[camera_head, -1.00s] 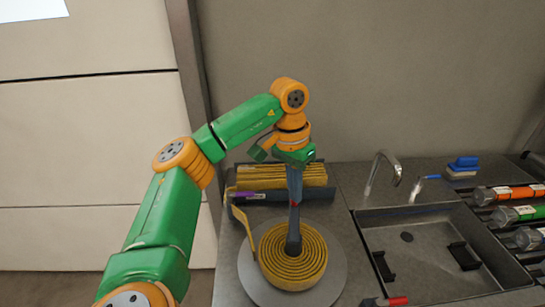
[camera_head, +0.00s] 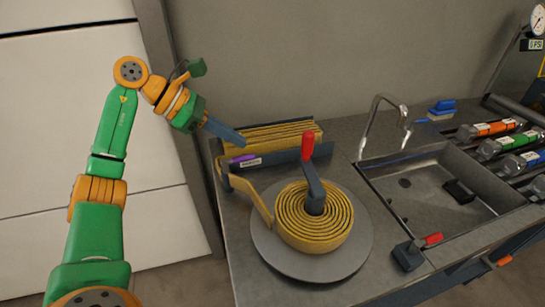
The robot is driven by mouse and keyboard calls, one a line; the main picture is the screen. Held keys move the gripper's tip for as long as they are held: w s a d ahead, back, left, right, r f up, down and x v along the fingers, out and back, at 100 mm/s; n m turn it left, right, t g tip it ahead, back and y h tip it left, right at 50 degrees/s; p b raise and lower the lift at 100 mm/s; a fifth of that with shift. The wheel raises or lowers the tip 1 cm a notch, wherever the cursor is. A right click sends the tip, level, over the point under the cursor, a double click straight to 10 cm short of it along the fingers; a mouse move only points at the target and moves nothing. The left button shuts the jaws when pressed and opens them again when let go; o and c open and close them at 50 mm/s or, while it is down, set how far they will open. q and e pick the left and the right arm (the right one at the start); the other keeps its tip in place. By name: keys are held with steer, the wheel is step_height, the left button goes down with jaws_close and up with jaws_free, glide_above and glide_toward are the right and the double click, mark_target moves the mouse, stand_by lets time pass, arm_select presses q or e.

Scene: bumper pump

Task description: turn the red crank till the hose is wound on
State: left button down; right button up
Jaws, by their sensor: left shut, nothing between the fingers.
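The crank's red handle (camera_head: 308,147) stands upright on a dark crank arm (camera_head: 314,188) at the middle of the round grey turntable (camera_head: 270,248). The yellow hose (camera_head: 318,238) lies coiled in many tight turns around the crank's hub. A strip of the hose (camera_head: 250,197) runs from the coil's left side up toward the rack behind. My left gripper (camera_head: 238,137) is shut and empty. It is up and left of the red handle, clear of it, and its fingers overlap the rack's left end in the picture. My right gripper is out of view.
A rack of folded yellow hose (camera_head: 275,136) stands behind, with a purple marker (camera_head: 243,158) at its front left. A sink (camera_head: 420,160) with a tap (camera_head: 372,118) is at right. A red-handled lever (camera_head: 432,240) sits near the front edge. Capped cylinders (camera_head: 495,128) line the right.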

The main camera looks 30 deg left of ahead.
arm_select(q)
steer(key=w+d+f+p, duration=0.3)
steer(key=w+d+f, duration=0.2)
steer(key=w+d, duration=0.2)
steer(key=shift+d+f, duration=0.4)
steer(key=shift+d, duration=0.45)
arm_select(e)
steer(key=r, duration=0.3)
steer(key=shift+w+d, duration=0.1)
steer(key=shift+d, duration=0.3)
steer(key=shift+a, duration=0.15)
arm_select(q)
steer(key=shift+w, duration=0.15)
steer(key=shift+w+d, duration=0.15)
steer(key=shift+w, duration=0.1)
